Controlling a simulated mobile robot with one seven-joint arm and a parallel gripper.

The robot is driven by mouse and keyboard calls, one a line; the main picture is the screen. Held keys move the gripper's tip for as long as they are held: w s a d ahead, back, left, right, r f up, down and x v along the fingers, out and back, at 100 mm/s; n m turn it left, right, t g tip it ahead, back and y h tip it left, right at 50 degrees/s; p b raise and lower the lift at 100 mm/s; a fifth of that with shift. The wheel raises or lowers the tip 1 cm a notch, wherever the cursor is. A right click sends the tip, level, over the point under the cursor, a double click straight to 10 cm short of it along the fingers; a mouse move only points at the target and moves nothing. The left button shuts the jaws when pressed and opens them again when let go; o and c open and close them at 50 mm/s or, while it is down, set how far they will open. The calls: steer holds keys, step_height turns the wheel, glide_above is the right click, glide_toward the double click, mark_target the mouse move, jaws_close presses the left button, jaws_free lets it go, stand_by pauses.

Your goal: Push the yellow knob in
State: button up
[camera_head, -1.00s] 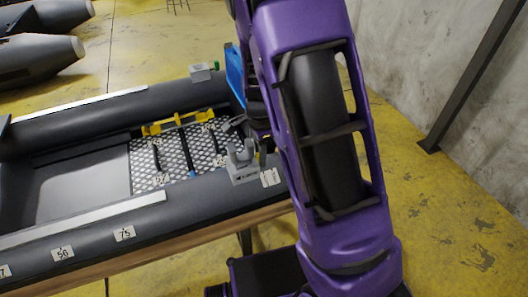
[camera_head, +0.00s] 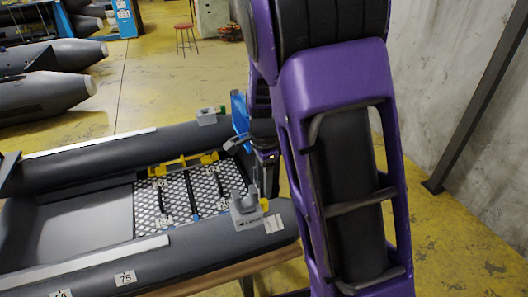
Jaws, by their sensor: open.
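A small yellow knob (camera_head: 264,204) shows on the right side of a grey block-shaped mount (camera_head: 246,211), which sits on the near tube of the grey inflatable boat (camera_head: 205,238). My gripper (camera_head: 267,180) points down just above and behind the knob in the picture, beside my purple arm. It looks open and empty, though its fingers are small and dark. I cannot tell whether it touches the knob.
A second grey mount (camera_head: 207,117) with a green knob (camera_head: 223,110) sits on the far tube. A blue panel (camera_head: 240,113) stands at the boat's end. A red stool (camera_head: 186,38) stands on open floor behind.

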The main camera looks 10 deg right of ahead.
step_height(320, 180, up, 9)
steer(key=p, duration=0.1)
stand_by(0.5)
